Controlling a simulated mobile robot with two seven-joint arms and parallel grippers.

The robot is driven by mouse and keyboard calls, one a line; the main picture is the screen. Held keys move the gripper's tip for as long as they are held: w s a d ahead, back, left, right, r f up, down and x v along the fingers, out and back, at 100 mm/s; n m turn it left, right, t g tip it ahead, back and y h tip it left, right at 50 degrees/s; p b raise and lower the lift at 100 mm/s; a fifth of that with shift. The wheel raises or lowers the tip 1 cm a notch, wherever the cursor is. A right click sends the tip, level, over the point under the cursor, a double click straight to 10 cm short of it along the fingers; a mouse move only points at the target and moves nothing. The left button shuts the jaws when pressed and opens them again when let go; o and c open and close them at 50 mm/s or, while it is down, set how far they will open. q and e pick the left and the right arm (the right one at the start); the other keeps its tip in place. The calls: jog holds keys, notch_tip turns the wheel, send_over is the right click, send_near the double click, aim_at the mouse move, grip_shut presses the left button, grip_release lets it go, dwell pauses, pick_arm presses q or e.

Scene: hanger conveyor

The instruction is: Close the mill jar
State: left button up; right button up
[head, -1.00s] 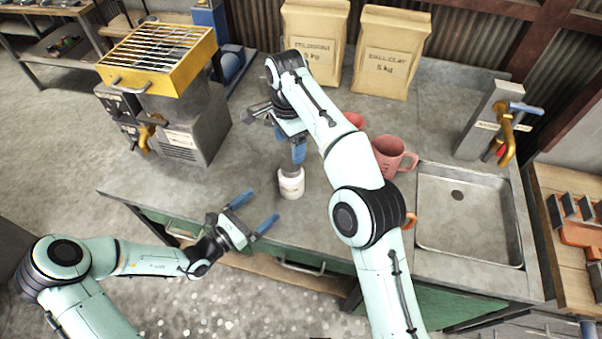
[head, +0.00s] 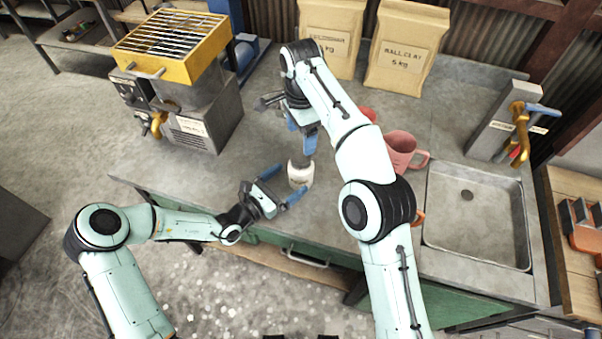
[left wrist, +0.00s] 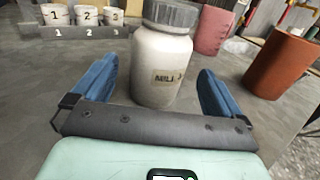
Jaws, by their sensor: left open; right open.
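The mill jar (head: 300,178) is a small white jar standing upright on the grey bench. It also shows in the left wrist view (left wrist: 162,70) with a partly readable label. A grey lid (left wrist: 167,16) appears on its top there; its upper part is cut off and I cannot tell how it is seated. My left gripper (head: 283,184) is open, low beside the jar. In the left wrist view its blue fingers (left wrist: 156,75) are on either side of the jar, with gaps. My right gripper (head: 302,133) is open with its fingers pointing down above the jar.
A pink mug (head: 402,148) and a sink (head: 478,255) are right of my right arm. A yellow-topped machine (head: 172,45) stands at the left. Two clay bags (head: 405,50) are at the back. Numbered cups (left wrist: 87,16) and an orange-brown cylinder (left wrist: 283,62) show in the left wrist view.

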aim_at(301, 170)
pick_arm(q)
jog(key=x, duration=0.6)
jog(key=shift+s, duration=0.1)
